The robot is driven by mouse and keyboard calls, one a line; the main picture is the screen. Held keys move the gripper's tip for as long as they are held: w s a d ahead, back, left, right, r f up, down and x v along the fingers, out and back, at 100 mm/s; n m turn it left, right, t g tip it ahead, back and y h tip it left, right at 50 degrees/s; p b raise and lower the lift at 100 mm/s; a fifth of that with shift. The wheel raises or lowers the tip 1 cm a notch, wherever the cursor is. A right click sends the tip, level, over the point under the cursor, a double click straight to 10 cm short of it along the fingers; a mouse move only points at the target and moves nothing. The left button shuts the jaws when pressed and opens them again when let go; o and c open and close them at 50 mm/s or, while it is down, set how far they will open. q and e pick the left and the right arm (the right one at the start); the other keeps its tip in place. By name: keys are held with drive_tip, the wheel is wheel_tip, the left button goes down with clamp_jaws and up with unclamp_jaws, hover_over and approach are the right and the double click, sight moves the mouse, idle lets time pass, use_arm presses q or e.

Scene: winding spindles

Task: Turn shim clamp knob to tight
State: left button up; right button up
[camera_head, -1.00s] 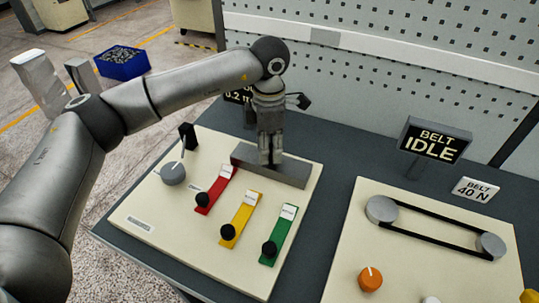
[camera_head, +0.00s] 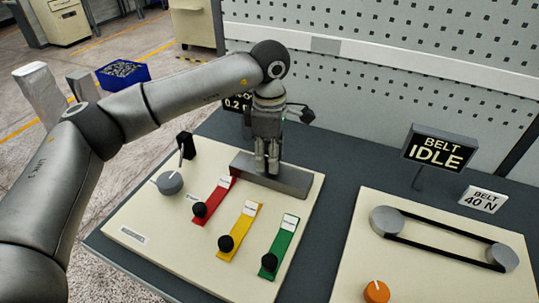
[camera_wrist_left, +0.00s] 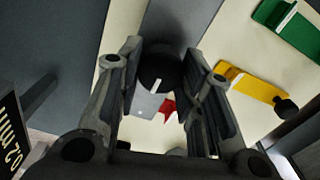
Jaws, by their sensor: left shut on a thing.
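My left gripper (camera_head: 267,172) points down at the grey block (camera_head: 290,182) at the back of the left cream panel. In the left wrist view, its fingers (camera_wrist_left: 175,95) are shut on a dark round knob (camera_wrist_left: 158,68) with a white pointer line. The fingers stand on both sides of the knob. In the head view the knob is hidden by the gripper. My right gripper is not in view.
Red (camera_head: 213,201), yellow (camera_head: 239,230) and green (camera_head: 280,246) strips with black knobs lie in front of the block. A grey dial (camera_head: 170,183) and a black-tipped lever (camera_head: 187,145) stand at left. The right panel (camera_head: 440,275) holds a belt on two pulleys.

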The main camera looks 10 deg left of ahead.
use_arm(q)
drive_tip(key=shift+r, duration=0.15)
drive_tip(key=o, duration=1)
wheel_tip(320, 180, up, 12)
drive_tip(key=shift+f, duration=0.1)
